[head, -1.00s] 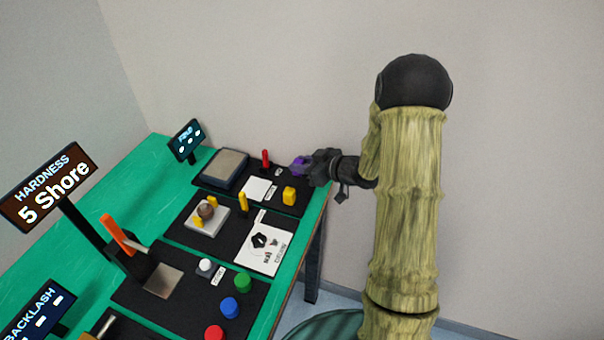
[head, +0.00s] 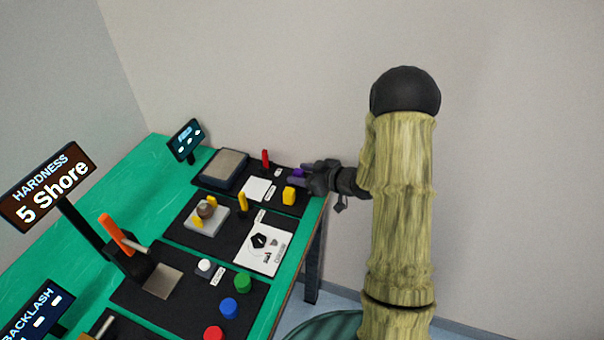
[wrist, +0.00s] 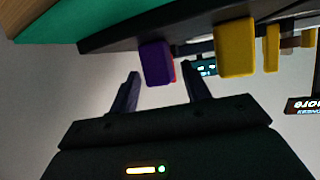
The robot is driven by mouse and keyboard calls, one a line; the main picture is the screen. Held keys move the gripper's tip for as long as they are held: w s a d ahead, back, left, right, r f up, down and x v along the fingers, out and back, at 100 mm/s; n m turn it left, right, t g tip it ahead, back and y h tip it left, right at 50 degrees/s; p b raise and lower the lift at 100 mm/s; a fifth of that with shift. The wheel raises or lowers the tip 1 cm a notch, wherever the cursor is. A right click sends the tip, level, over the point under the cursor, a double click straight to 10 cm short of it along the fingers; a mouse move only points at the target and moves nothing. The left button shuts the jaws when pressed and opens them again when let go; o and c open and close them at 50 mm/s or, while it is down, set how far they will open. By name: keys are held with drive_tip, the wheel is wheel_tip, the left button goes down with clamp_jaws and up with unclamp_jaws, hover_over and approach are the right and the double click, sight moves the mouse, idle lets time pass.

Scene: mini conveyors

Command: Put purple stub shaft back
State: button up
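The purple stub shaft (head: 298,171) is at the right end of the far black mat, by the table's right edge. In the wrist view it shows as a purple block (wrist: 155,63) that appears to rest against the mat; its base is hard to see. My gripper (head: 312,178) is just right of it in the head view. In the wrist view my gripper (wrist: 160,74) has its two fingers spread apart, with the purple block at or just beyond the tips and not clamped. The wrist picture is upside down.
A yellow block (head: 289,195) stands close by, nearer the front of the same mat. A red peg (head: 265,158), a white card (head: 257,189) and a grey tray (head: 221,168) are also there. A small screen (head: 186,140) stands at the back left. Bare wall lies right of the table.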

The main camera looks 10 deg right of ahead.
drive_tip(key=shift+r, duration=0.2)
drive_tip(key=v, duration=1.2)
